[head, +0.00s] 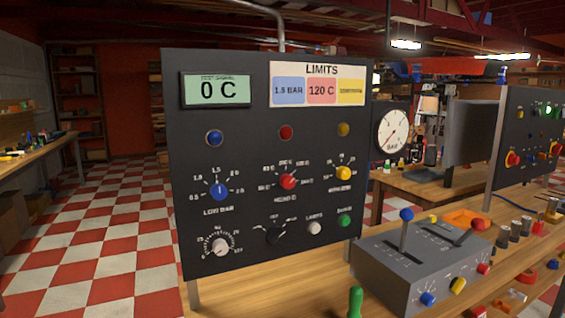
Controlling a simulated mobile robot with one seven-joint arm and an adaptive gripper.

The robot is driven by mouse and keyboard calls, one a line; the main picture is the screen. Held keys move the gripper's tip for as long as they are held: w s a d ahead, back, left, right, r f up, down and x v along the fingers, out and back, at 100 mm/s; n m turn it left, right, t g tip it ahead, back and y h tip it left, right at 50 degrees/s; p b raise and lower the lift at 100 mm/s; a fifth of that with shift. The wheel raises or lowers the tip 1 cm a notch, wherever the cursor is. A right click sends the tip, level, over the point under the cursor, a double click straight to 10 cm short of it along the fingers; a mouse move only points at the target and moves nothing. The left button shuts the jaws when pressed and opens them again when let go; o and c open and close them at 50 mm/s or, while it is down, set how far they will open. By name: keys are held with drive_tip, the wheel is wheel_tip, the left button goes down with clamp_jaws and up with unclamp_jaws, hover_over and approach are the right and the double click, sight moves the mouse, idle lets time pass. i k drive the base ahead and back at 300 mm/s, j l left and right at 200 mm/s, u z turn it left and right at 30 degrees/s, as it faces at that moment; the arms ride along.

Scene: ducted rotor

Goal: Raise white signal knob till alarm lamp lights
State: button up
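The white signal knob (220,247) sits at the lower left of the black upright panel (265,215), inside a printed round scale. Its pointer seems turned to the lower left, near the scale's low end. A green display (217,91) at the panel's upper left reads 0 C. Three lamps cross the panel in a row: blue (214,138), red (286,132) and yellow (344,129); none looks clearly lit. Below them are a blue knob (219,191), a red knob (288,181) and a yellow knob (343,173). My gripper is not in view.
A LIMITS card (318,85) shows 1.5 BAR and 120 C. A black switch (274,235), white button (314,228) and green button (344,221) line the panel's bottom. A grey lever box (425,262) and a green upright object (355,302) stand on the wooden bench.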

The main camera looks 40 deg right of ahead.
sight(220, 246)
drive_tip(key=k+l+z, duration=0.1)
drive_tip(key=l+z, duration=0.15)
drive_tip(key=z, duration=0.25)
drive_tip(key=l+z, duration=0.3)
drive_tip(key=z, duration=0.2)
